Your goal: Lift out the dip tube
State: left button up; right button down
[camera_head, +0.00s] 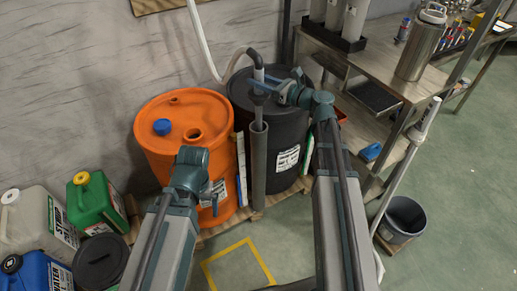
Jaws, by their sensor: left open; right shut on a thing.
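The dip tube (259,74) is a slim grey upright tube with a black elbow on top, joined to a pale hose. My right gripper (262,89) is shut on it over the front of the black drum (287,127). Below the grip, a dark collar and thin shaft line up with the open top of a grey upright pipe (259,165) in front of the drums. I cannot tell whether the shaft sits inside that pipe. My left gripper (213,197) is open and empty in front of the orange drum (176,105), which has a blue cap and an open hole.
Several jugs, white, green (95,203) and blue, stand at the lower left near a black-lidded container (98,262). A metal bench (380,72) with a steel flask (420,48) stands at the right. A grey bucket (403,217) is below it. A yellow floor square (238,262) is clear inside.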

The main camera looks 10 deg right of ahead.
aim_at(259, 58)
jog(key=shift+r+p, duration=3.45)
jog(key=shift+r, duration=0.4)
notch_tip(259, 58, up, 22)
jog(key=p, duration=2.2)
